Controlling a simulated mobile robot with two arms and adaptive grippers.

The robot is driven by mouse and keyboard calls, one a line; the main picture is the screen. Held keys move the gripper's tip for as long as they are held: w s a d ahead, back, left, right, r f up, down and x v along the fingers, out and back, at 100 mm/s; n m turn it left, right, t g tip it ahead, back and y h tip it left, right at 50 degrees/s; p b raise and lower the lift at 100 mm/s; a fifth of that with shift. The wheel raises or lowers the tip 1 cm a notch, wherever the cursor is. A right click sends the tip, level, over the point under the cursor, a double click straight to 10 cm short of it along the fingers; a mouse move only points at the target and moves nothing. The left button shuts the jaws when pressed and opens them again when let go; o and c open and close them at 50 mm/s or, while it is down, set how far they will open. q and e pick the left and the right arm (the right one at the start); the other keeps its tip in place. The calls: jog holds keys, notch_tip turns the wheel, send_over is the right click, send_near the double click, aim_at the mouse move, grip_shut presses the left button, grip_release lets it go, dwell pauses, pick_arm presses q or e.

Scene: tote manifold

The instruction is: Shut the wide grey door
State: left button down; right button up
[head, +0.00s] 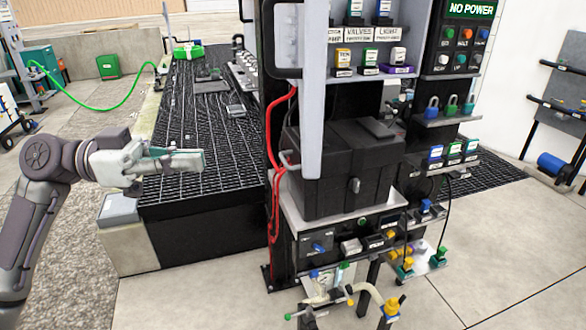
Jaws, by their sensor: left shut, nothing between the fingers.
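A tall light-grey panel (313,95), which looks like the wide grey door, stands at the front left of the black equipment rack. I see it nearly edge-on, standing out from the shelves, so it looks open. A small grey handle-like part (288,160) shows at its lower left. My left gripper (198,161) is shut and empty, well to the left of the panel and apart from it, over the dark grating. The panel's broad face and hinge line are hard to make out. My right gripper is not in view.
A black box (345,165) sits on the rack's shelf right behind the panel's lower end. Red hoses (273,170) run down the rack's left post. Valves and pipes (340,298) stick out at the lower front. Open floor (490,250) lies to the right.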

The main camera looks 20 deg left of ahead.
pick_arm(q)
jog(key=p+x, duration=0.7)
jog(key=x, duration=0.6)
jog(key=shift+w+d+f, duration=0.15)
jog(key=shift+w+d, duration=0.1)
jog(key=shift+d, duration=0.05)
